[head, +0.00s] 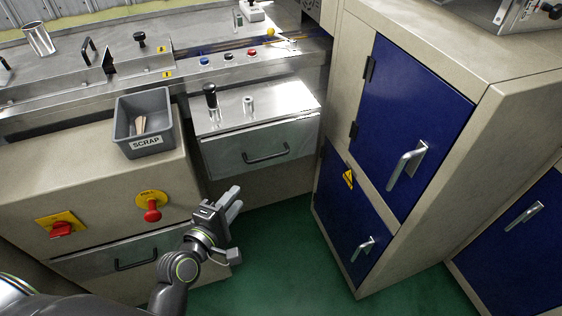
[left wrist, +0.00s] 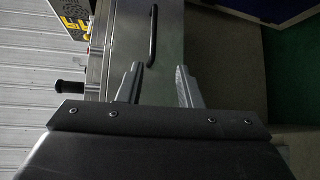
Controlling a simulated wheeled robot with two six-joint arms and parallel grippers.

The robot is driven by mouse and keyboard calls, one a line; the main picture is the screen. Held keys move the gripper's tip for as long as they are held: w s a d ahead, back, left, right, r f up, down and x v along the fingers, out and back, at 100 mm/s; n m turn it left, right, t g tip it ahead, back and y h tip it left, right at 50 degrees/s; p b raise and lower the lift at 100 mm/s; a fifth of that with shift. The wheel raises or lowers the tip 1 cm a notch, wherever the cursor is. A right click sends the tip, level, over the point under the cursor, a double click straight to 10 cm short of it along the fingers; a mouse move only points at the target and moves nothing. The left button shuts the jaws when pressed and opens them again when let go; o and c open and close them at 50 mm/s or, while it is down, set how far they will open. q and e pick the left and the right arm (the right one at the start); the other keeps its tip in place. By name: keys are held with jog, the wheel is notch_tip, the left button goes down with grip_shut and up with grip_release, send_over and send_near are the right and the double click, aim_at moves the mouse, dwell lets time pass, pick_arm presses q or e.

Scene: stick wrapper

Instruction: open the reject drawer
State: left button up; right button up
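A steel drawer (head: 230,157) with a black bar handle (head: 265,154) is in the machine front, below a small steel ledge, and looks shut. A second steel drawer (head: 95,262) with a black handle (head: 136,260) is lower left, partly behind my arm. I see no readable reject label on either. My left gripper (head: 238,199) is in front of and below the upper drawer, apart from it. In the left wrist view its two fingers (left wrist: 160,76) are spread and empty, with a black handle (left wrist: 152,36) beyond them. My right gripper is not in view.
A grey SCRAP bin (head: 146,128) stands left of the upper drawer. A black knob (head: 210,95) rises from the ledge above it. A red button (head: 152,212) juts out at left. A blue-doored cabinet (head: 405,130) stands close on the right. Green floor (head: 300,270) is clear.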

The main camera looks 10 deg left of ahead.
aim_at(267, 159)
pick_arm(q)
jog(key=x, duration=1.1)
jog(key=r+p+x, duration=0.1)
jog(key=x, duration=0.5)
jog(key=shift+w+d, duration=0.2)
jog(key=shift+d, duration=0.1)
grip_shut()
